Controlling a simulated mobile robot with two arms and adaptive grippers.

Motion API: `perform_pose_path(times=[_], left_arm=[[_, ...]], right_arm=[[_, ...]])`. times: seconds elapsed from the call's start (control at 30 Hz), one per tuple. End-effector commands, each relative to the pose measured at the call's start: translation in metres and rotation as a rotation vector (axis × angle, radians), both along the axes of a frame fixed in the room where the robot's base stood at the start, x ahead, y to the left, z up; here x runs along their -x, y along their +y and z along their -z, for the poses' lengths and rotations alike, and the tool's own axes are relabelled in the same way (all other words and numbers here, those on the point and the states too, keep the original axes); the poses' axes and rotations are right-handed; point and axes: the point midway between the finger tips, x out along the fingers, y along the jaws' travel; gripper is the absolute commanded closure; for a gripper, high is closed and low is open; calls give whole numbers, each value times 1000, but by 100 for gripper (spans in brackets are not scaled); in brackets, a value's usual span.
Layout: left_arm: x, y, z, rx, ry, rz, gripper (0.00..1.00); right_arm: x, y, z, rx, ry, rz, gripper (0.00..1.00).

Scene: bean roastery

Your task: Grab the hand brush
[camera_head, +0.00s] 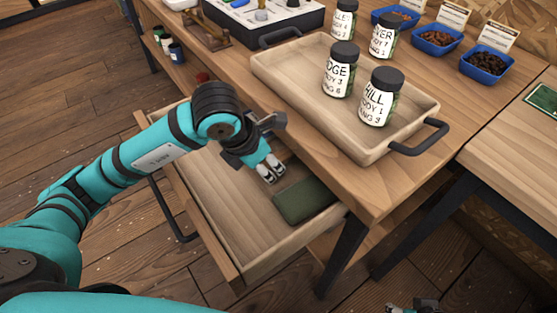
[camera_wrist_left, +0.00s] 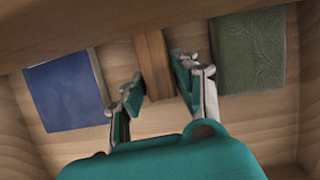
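A wooden bar (camera_wrist_left: 154,62), perhaps the handle of the hand brush, stands between my left gripper's fingers in the left wrist view; no bristles show, and I cannot make the brush out in the head view. My left gripper (camera_head: 268,171) reaches down into the open drawer (camera_head: 222,205). In the left wrist view its fingers (camera_wrist_left: 158,82) are parted, one on each side of the bar, and close to it. I see no clear grip on it. Parts of my right gripper (camera_head: 412,306) show at the bottom edge of the head view, cut off.
A green flat item (camera_head: 303,200) lies in the drawer beside my left gripper; a blue one (camera_wrist_left: 66,90) lies on the other side in the wrist view. Above, the tabletop bears a wooden tray (camera_head: 285,68) with labelled jars (camera_head: 380,98) and blue bowls (camera_head: 436,40).

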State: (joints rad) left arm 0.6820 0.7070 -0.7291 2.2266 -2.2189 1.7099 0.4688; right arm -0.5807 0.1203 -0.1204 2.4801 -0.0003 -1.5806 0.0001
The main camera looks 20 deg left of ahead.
Motion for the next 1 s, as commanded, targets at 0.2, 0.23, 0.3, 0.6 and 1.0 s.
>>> perform_pose_path(times=[0.2,0.23,0.3,0.6,1.0], left_arm=[[0,0,0,0,0,0,100],[0,0,0,0,-1,0,100],[0,0,0,0,-1,0,100],[-1,0,-9,1,-3,0,100],[50,36,-11,-5,0,-3,100]], right_arm=[[0,0,0,0,0,0,66],[0,0,0,0,0,0,66],[0,0,0,0,0,0,66],[0,0,-3,0,0,0,66],[0,0,-2,0,-1,0,66]])
